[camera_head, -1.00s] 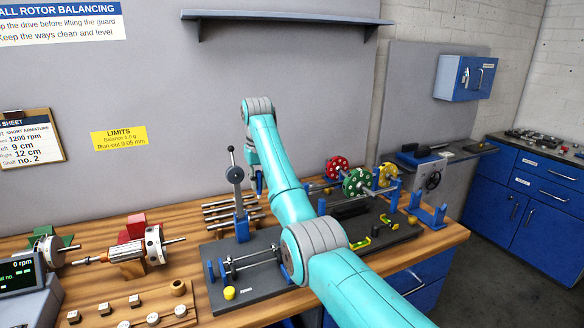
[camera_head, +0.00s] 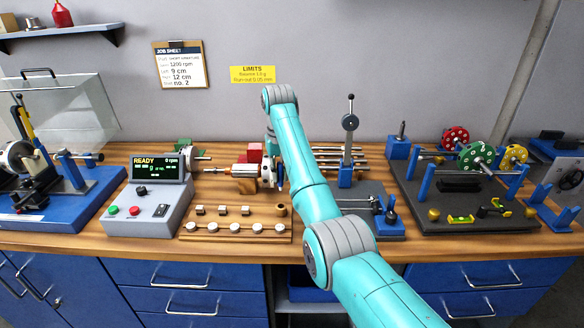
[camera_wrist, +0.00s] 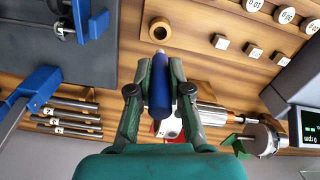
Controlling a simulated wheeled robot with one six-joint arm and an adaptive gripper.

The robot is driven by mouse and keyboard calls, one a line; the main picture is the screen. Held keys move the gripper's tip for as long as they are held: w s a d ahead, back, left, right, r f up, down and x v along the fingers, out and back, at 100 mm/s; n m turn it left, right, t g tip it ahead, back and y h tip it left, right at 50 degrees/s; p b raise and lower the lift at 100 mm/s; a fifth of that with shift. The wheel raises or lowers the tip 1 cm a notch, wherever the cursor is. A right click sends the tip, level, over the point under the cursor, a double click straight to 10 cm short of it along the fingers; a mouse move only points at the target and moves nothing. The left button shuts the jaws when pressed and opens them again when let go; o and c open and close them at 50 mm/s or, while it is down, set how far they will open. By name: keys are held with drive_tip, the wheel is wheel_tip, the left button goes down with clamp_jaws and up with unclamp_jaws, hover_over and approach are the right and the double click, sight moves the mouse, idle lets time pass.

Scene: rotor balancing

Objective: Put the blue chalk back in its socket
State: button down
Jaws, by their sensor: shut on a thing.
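My gripper (camera_wrist: 158,92) is shut on the blue chalk (camera_wrist: 160,98), a dark blue stick with a pale tip, seen between the two green fingers in the wrist view. In the head view, my gripper (camera_head: 277,172) is small and partly hidden by my arm. It hangs above the bench by the right end of the rotor. A round wooden socket (camera_wrist: 160,30) with a hole lies just beyond the chalk's tip in the wrist view. In the head view the socket (camera_head: 281,210) stands at the wooden block's back right corner. The chalk is apart from it.
The wooden block (camera_head: 225,230) holds several square and round weights left of the socket. A rotor (camera_head: 240,172) lies behind it. A lever stand (camera_head: 346,175) and dark plate (camera_head: 375,225) are to the right. The control box (camera_head: 150,205) is at left.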

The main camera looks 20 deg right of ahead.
sight(280, 186)
drive_tip(key=shift+a+f, duration=0.1)
drive_tip(key=shift+f, duration=2.65)
drive_tip(key=shift+f, duration=2.05)
drive_tip(key=c, duration=1)
unclamp_jaws()
drive_tip(key=shift+r, duration=0.1)
